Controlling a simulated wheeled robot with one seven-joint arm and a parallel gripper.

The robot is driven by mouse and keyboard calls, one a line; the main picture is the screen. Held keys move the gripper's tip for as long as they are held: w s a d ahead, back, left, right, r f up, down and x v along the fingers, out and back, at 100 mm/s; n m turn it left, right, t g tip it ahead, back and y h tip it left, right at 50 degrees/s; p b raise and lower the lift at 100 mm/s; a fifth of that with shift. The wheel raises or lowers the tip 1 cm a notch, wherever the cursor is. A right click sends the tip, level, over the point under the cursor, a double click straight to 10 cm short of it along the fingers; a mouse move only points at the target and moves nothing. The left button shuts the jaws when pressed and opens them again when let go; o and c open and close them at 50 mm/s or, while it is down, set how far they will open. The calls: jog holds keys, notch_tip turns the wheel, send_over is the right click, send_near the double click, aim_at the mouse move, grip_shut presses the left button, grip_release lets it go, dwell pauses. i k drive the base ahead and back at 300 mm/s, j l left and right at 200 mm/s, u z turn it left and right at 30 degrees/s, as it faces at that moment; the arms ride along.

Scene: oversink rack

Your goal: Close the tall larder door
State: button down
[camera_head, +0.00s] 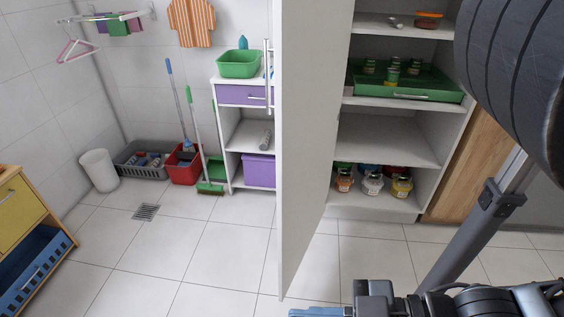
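The tall larder door (308,130) stands wide open, swung out toward me from the left side of the larder. A long vertical bar handle (266,78) shows at its left edge, on the outer face, which is mostly hidden. The larder (385,150) is open, with its shelves in plain view. My gripper (318,312) is at the bottom edge of the picture, below and right of the door's lower corner, apart from the handle. Only part of it shows, with a blue finger, so its opening cannot be judged.
Larder shelves hold a green tray (405,86) of jars and several jars (372,184) at the bottom. A white and purple unit (245,130), brooms and a red bucket (184,164) stand behind the door. A yellow cabinet (30,235) is at left. Tiled floor (180,255) between is clear.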

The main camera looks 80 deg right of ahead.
aim_at(311, 38)
jog(key=i+j, duration=0.35)
jog(key=i+z, duration=0.1)
jog(key=z, duration=0.3)
jog(key=i+j+z, duration=0.1)
jog(key=z, duration=0.35)
jog(key=j+z, duration=0.2)
jog(key=z, duration=0.2)
jog(key=i+j+z, duration=0.15)
jog(key=z, duration=0.25)
jog(key=j+z, duration=0.4)
jog(key=i+j+z, duration=0.15)
jog(key=z, duration=0.3)
jog(key=j+z, duration=0.55)
jog(key=j, duration=0.5)
jog(key=i+j+z, duration=0.15)
jog(key=j+z, duration=0.15)
jog(key=j, duration=0.95)
jog(key=j+z, duration=0.3)
jog(key=j, duration=0.9)
jog(key=k+l, duration=0.1)
jog(key=l, duration=0.2)
jog(key=k+l, duration=0.1)
jog(key=l, duration=0.2)
jog(key=k+l, duration=0.1)
jog(key=l, duration=0.2)
jog(key=u, duration=0.05)
